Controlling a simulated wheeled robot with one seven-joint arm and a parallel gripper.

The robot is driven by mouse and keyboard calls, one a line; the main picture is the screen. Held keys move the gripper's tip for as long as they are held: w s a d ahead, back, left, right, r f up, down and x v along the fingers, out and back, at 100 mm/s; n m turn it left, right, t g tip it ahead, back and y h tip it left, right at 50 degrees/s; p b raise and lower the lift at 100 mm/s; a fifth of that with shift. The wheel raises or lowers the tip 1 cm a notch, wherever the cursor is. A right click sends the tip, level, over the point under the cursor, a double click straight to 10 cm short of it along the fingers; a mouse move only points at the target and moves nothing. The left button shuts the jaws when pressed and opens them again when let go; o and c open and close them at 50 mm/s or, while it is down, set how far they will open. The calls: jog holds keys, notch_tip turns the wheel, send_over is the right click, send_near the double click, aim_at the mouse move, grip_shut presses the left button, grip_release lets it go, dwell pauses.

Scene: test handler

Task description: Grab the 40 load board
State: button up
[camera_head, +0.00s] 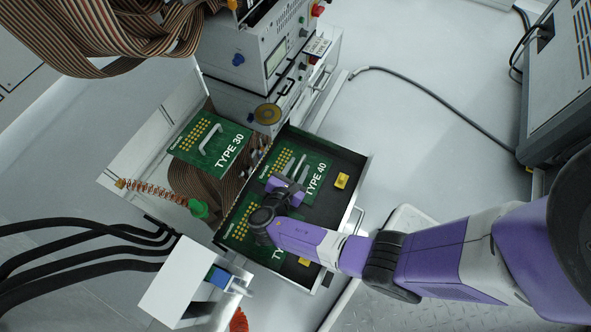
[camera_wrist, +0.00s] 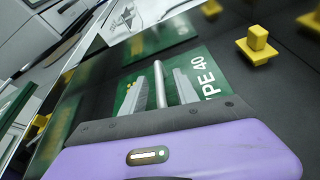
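The 40 load board (camera_head: 316,163) is a green board with white "TYPE 40" lettering and gold contacts. It lies in the upper part of a dark open drawer (camera_head: 345,205). My gripper (camera_head: 294,166) reaches over it, pointing at its handle. In the wrist view, the board (camera_wrist: 207,62) lies below the fingers, and its metal bar handle (camera_wrist: 159,84) stands between them. The two grey fingers (camera_wrist: 160,90) are apart, one on each side of the handle, with green board showing in the gaps. Contact with the handle is not visible.
A TYPE 30 board (camera_head: 196,150) with a handle sits left of the drawer. Another green board (camera_head: 240,222) lies lower in the drawer, partly hidden by my arm. Yellow blocks (camera_head: 341,181) stand nearby. Ribbon cables (camera_head: 120,35) hang at upper left.

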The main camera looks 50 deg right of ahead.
grip_shut()
dwell(1.4)
